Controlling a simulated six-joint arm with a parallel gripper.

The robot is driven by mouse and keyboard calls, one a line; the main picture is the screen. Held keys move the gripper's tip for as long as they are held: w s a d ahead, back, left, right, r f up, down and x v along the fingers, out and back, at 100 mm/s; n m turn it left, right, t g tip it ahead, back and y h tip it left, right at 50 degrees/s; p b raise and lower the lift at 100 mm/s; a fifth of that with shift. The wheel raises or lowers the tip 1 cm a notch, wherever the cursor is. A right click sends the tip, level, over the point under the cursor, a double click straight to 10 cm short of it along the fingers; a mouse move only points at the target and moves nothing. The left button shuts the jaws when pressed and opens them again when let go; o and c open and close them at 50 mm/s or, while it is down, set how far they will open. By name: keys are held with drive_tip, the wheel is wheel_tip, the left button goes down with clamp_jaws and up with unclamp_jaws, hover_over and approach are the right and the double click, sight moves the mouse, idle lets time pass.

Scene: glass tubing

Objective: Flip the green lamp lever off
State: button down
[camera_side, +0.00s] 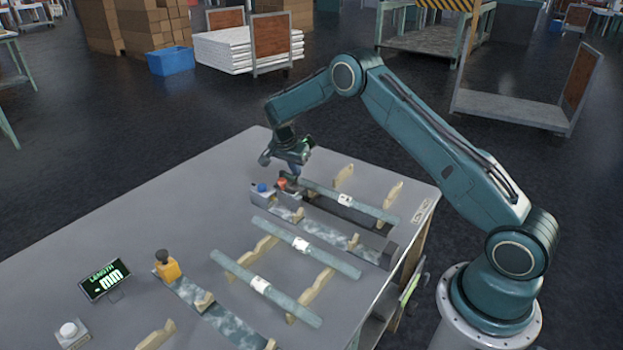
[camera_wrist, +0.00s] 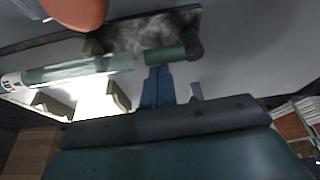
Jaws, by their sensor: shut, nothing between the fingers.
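A short green cylinder (camera_wrist: 165,55) with a dark end piece (camera_wrist: 194,49) shows in the wrist view just beyond my fingertips. It looks like the green lever's grip, but I cannot tell its on or off position. My gripper (camera_wrist: 157,72) is shut with its fingers together and empty. Its tips are close to the green cylinder; I cannot tell whether they touch. In the side view my gripper (camera_side: 297,170) is low over the far end of the bench fixture, beside an orange-red knob (camera_side: 282,183). The lever is too small to make out clearly there.
A glass tube (camera_side: 350,201) lies on wooden rests near the gripper; two more tubes, one of them here (camera_side: 305,247), lie nearer. A blue knob (camera_side: 262,187) stands left of the red one. A length display (camera_side: 105,280) and a yellow block (camera_side: 167,266) are at left.

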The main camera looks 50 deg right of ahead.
drive_tip(key=shift+d, duration=0.1)
drive_tip(key=shift+d+r, duration=0.15)
drive_tip(key=shift+d, duration=0.35)
drive_tip(key=d, duration=0.3)
drive_tip(key=shift+d+r, duration=0.1)
drive_tip(key=shift+r, duration=0.2)
drive_tip(key=v, duration=1)
drive_tip(key=shift+w+a, duration=0.15)
drive_tip(key=shift+a, duration=0.1)
